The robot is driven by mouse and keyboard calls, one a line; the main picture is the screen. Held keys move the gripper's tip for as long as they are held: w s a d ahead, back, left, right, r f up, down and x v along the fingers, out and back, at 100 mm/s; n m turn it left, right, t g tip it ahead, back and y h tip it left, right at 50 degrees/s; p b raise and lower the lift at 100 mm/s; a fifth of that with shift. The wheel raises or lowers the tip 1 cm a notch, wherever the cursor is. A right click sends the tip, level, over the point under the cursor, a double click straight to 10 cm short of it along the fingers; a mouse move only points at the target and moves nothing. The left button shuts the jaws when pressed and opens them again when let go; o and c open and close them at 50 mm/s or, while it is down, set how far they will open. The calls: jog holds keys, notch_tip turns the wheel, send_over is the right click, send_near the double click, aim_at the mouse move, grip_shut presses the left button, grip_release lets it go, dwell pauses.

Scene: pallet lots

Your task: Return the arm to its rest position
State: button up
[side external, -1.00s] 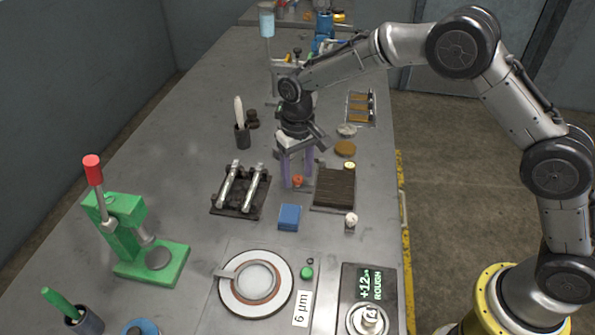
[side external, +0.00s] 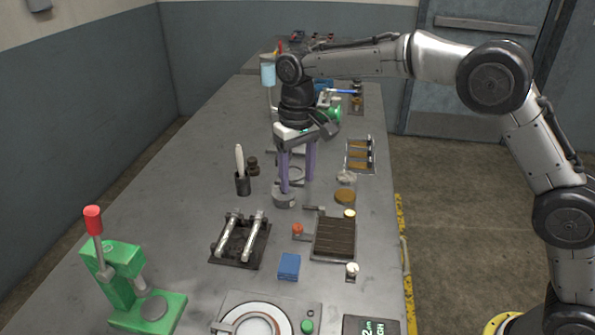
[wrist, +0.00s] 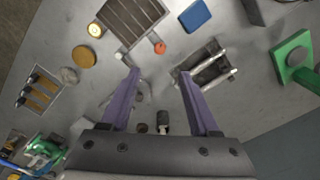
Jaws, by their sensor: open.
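My gripper (side external: 298,188) hangs over the middle of the grey metal bench (side external: 190,225), its two purple fingers pointing down. The fingers are apart with nothing between them. In the wrist view the gripper (wrist: 160,72) also shows spread fingers with bare bench between the tips. In the side view the fingers stand behind the black rack with two silver rods (side external: 240,238) and the dark slatted block (side external: 335,238). A small grey round piece (side external: 284,200) shows at the foot of the left finger; I cannot tell whether they touch.
A blue block (side external: 289,266), a red-knobbed piece (side external: 297,230) and a green press (side external: 130,285) stand nearer the camera. A dark cup with a white tool (side external: 242,182) stands left of the gripper. A tray with brown strips (side external: 360,154) lies right.

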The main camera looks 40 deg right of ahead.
jog(key=shift+r, duration=0.4)
